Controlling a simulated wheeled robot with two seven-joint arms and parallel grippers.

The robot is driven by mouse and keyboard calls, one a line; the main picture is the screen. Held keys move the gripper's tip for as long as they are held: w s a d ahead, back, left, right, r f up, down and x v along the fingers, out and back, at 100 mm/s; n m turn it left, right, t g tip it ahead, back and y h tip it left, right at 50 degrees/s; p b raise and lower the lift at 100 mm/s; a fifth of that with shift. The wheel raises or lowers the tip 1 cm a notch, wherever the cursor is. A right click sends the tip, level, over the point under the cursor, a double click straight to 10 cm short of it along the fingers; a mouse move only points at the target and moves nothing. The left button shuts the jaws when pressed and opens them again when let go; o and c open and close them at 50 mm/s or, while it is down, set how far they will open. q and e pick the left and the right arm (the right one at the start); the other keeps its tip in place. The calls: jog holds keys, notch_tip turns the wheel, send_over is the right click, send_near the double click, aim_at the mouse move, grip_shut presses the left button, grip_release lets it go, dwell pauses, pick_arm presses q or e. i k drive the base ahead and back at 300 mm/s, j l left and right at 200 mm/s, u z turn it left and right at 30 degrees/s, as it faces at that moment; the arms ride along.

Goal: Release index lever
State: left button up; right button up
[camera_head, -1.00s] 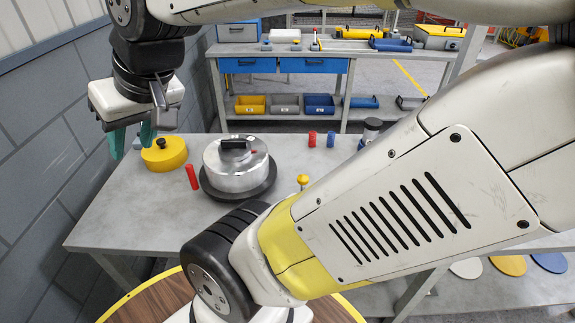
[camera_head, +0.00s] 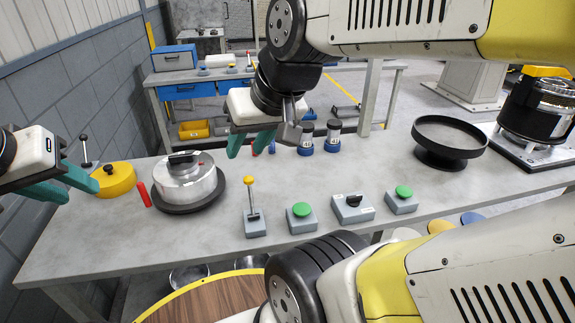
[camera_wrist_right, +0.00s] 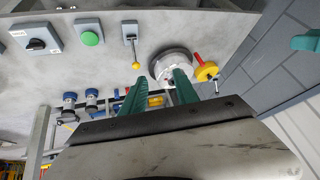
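A lever with a yellow knob (camera_head: 250,184) stands nearly upright on a small grey base on the table; it also shows in the right wrist view (camera_wrist_right: 134,53). A second lever with a dark knob (camera_head: 84,143) stands behind the yellow cylinder at the far left. I cannot tell by label which is the index lever. My right gripper (camera_head: 250,144) is open and empty, above the table behind the yellow-knobbed lever; its teal fingers also show in the right wrist view (camera_wrist_right: 158,93). My left gripper (camera_head: 72,184) is open and empty at the left edge, near the yellow cylinder.
Green buttons (camera_head: 301,210) and a black rotary switch (camera_head: 353,202) line the front. A black round tray (camera_head: 449,136) stands at right.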

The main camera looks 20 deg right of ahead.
aim_at(249, 181)
jog(key=j+z, duration=0.3)
jog(key=z, duration=0.15)
jog(key=j+z, duration=0.3)
jog(key=z, duration=0.15)
jog(key=j+z, duration=0.45)
jog(key=i, duration=0.4)
jog(key=k+j+z, duration=0.15)
jog(key=j, duration=0.1)
